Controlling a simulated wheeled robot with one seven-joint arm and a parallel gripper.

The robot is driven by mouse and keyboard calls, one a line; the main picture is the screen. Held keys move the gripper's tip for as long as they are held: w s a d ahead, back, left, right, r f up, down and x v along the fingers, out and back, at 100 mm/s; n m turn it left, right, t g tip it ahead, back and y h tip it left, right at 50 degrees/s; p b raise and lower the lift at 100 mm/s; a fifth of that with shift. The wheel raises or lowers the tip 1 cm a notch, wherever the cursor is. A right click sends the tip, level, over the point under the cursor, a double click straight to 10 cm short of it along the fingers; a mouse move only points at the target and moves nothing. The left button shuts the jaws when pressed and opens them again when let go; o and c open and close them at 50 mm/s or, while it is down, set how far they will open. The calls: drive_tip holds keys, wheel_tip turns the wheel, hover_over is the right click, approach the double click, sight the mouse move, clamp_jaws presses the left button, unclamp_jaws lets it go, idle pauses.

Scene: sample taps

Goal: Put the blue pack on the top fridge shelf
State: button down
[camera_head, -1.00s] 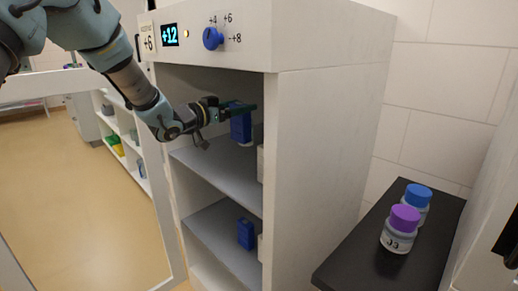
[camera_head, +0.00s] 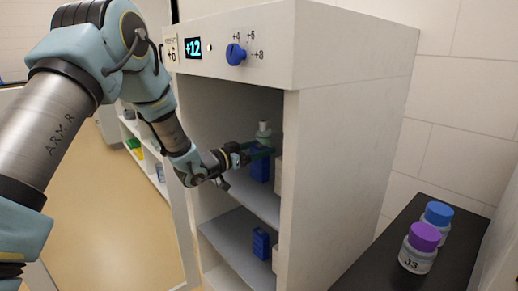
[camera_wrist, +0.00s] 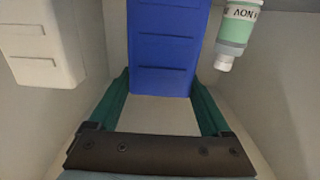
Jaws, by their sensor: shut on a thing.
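The blue pack (camera_head: 260,169) is inside the open fridge (camera_head: 345,150), over the top shelf (camera_head: 250,196). My gripper (camera_head: 260,154) reaches in from the left and is shut on the pack's upper part. In the wrist view the pack (camera_wrist: 165,50) stands between the two green fingers of my gripper (camera_wrist: 162,88). The pack looks upright. I cannot tell for certain whether its base touches the shelf.
A bottle with a green label (camera_wrist: 238,28) and a white pack (camera_wrist: 42,45) flank the blue pack. Another blue pack (camera_head: 260,243) stands on the lower shelf. Purple-capped (camera_head: 420,250) and blue-capped (camera_head: 437,214) jars stand on a dark counter (camera_head: 375,250).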

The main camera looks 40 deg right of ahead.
drive_tip(key=shift+f, duration=0.15)
unclamp_jaws()
drive_tip(key=shift+a+r, duration=0.1)
drive_tip(key=shift+r, duration=0.15)
drive_tip(key=a+b, duration=0.3)
drive_tip(key=a, duration=0.9)
drive_tip(key=shift+w, duration=0.35)
